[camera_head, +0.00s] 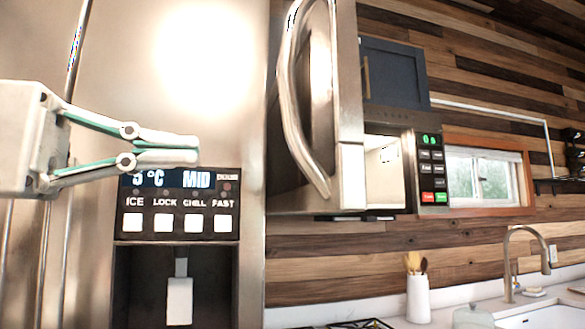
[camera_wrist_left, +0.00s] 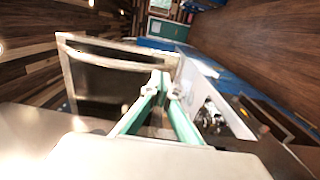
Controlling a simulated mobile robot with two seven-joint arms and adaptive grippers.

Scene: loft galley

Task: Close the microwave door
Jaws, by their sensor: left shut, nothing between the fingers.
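The microwave (camera_head: 388,190) is mounted on the wood wall, and its steel door (camera_head: 345,80) stands open toward me with its curved handle (camera_head: 290,100) on the left. Part of the lit interior shows beside the control panel (camera_head: 432,168). My left gripper (camera_head: 197,149) is shut and empty, in front of the fridge and left of the door handle, apart from it in the picture. In the left wrist view the fingers (camera_wrist_left: 166,92) point toward the open door (camera_wrist_left: 110,80), with the handle (camera_wrist_left: 115,62) across its top. My right gripper is out of view.
A steel fridge with a water dispenser panel (camera_head: 178,205) fills the left, close behind my left gripper. A dark blue cabinet (camera_head: 393,75) is above the microwave. Below are a counter with a utensil crock (camera_head: 418,300), stove grates (camera_head: 360,324) and a tap (camera_head: 508,265).

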